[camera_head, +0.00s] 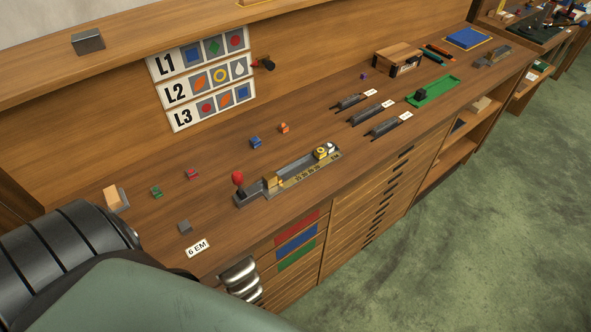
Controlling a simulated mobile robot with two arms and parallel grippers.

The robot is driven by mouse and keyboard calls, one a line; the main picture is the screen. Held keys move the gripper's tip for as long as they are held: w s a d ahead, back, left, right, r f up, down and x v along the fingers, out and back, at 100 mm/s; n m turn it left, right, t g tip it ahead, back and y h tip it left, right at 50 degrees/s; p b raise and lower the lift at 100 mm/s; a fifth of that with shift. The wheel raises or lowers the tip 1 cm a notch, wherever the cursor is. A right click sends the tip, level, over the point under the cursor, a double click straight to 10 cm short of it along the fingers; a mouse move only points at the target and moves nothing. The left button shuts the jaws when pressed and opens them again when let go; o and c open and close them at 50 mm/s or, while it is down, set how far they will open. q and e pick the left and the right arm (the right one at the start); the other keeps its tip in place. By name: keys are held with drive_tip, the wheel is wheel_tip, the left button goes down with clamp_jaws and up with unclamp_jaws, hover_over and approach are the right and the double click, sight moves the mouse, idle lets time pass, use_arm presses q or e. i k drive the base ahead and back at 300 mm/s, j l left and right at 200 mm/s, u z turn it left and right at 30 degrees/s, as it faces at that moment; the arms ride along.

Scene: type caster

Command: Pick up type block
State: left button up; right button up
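Several small type blocks stand apart on the wooden bench: a green block (156,191), a red block (191,173), a blue block (255,142), an orange block (284,127) and a purple block (363,76). A plain grey block (185,227) sits near the front edge. A composing stick (290,174) with a red-knobbed lever (238,179) beside it holds a yellow-marked block (320,153) and a white-marked block (331,147) near its far end. Neither gripper shows. Part of my own arm covers the lower left.
A "6 EM" card (198,248) lies by the front edge. A sign with rows L1 to L3 (203,78) hangs on the back panel. Three dark holders (384,128) with white tags, a green tray (437,91) and a wooden box (398,58) stand further right. Bare bench lies between.

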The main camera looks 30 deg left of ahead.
sight(283, 128)
drive_tip(key=i+l+u, duration=0.6)
drive_tip(key=u, duration=0.15)
drive_tip(key=i+l+u, duration=0.2)
drive_tip(key=l+u, duration=0.15)
drive_tip(key=l, duration=0.15)
